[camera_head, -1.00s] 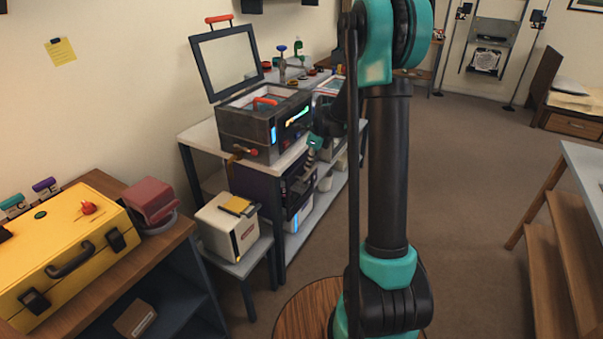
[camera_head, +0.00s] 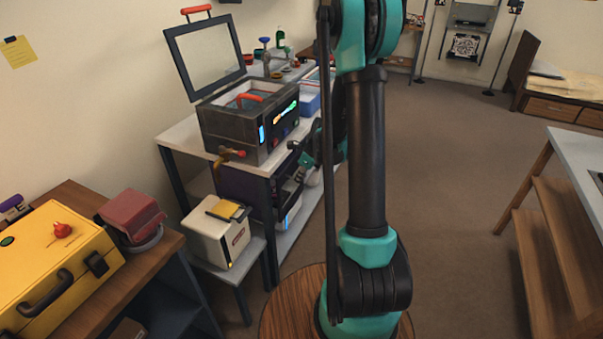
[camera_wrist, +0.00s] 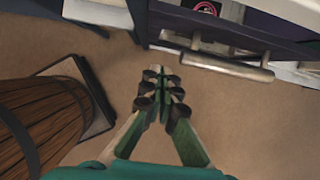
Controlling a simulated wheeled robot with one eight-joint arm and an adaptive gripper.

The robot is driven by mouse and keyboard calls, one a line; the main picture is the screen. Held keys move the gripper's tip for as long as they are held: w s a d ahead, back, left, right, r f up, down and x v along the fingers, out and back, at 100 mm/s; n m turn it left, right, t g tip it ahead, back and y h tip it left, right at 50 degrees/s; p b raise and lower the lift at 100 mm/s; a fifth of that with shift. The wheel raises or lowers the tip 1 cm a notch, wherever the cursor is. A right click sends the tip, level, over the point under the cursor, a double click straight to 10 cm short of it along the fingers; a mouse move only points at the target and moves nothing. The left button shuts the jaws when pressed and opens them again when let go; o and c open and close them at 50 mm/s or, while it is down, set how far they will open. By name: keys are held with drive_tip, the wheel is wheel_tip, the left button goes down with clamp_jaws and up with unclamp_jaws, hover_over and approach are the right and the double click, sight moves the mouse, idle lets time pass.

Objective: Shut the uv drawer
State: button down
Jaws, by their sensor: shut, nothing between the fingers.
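The UV drawer belongs to a dark purple unit (camera_head: 238,193) on the shelf beneath the white bench, partly hidden by my arm. In the wrist view its dark front (camera_wrist: 175,22) is at the top, with a pale bar handle (camera_wrist: 225,66) across it. The drawer seems to stand somewhat out of the unit, but I cannot tell how far. My gripper (camera_wrist: 166,78) is shut and empty, left of and below the handle in the wrist view, apart from it. In the head view the fingertips are hard to make out near the unit.
A grey box with a raised lid (camera_head: 250,125) stands on the bench (camera_head: 185,135). A cream box (camera_head: 220,232) sits on a low stand left of the unit. A yellow case (camera_head: 50,260) lies on the wooden cabinet. Floor is open on the right, before stepped shelves (camera_head: 535,215).

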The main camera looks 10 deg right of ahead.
sight(281, 178)
drive_tip(key=shift+w+a+f, duration=0.45)
drive_tip(key=shift+w+a, duration=0.05)
drive_tip(key=shift+a, duration=0.15)
drive_tip(key=shift+w+a+f, duration=0.4)
drive_tip(key=shift+w+a, duration=0.05)
drive_tip(key=shift+a, duration=0.25)
drive_tip(key=shift+w+a+f, duration=0.45)
drive_tip(key=shift+w+a, duration=0.05)
drive_tip(key=shift+a, duration=0.15)
drive_tip(key=shift+w+a, duration=0.75)
drive_tip(key=shift+a, duration=0.3)
